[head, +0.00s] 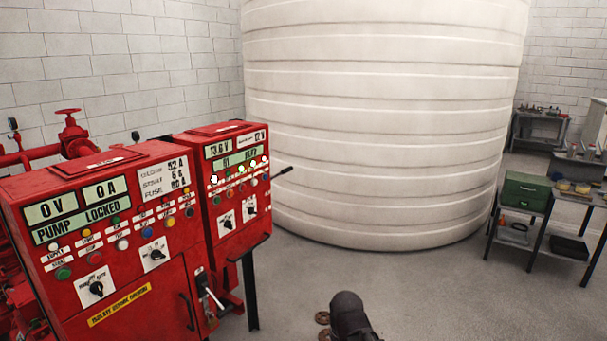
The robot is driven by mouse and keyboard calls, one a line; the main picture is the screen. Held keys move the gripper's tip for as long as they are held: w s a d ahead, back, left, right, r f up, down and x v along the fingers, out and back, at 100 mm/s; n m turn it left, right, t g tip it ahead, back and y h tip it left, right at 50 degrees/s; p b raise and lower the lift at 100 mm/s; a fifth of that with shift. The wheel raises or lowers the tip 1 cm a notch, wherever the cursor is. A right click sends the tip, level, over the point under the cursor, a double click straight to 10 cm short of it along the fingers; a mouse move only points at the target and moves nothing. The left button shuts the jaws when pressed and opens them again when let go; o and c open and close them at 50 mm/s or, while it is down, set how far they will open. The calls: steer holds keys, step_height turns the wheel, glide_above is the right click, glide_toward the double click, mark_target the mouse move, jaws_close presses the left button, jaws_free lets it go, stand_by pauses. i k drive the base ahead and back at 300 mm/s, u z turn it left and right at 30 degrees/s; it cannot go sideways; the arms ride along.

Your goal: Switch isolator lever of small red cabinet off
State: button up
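The small red cabinet (234,191) stands at left centre, behind and to the right of a larger red cabinet (120,235). A lever with a black handle (283,171) sticks out from the small cabinet's right side, pointing right and slightly up. The lever's mount is mostly hidden by the cabinet. The small cabinet's front has two displays, several lit buttons and two black rotary switches. A dark rounded part of my arm (350,316) shows at the bottom centre, well below and right of the lever and apart from both cabinets. I cannot make out my gripper's fingers.
Another lever (211,291) sits on the larger cabinet's right side, whose display reads PUMP LOCKED. A big white ribbed tank (385,120) stands behind. A workbench with a green toolbox (526,191) is at right. The floor (430,290) between is clear.

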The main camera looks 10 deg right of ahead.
mark_target(290, 168)
steer(key=u, duration=0.2)
steer(key=i, duration=0.85)
steer(key=z, duration=0.1)
steer(key=k, duration=0.65)
steer(key=u, duration=0.4)
steer(key=i, duration=0.7)
steer(key=u, duration=0.2)
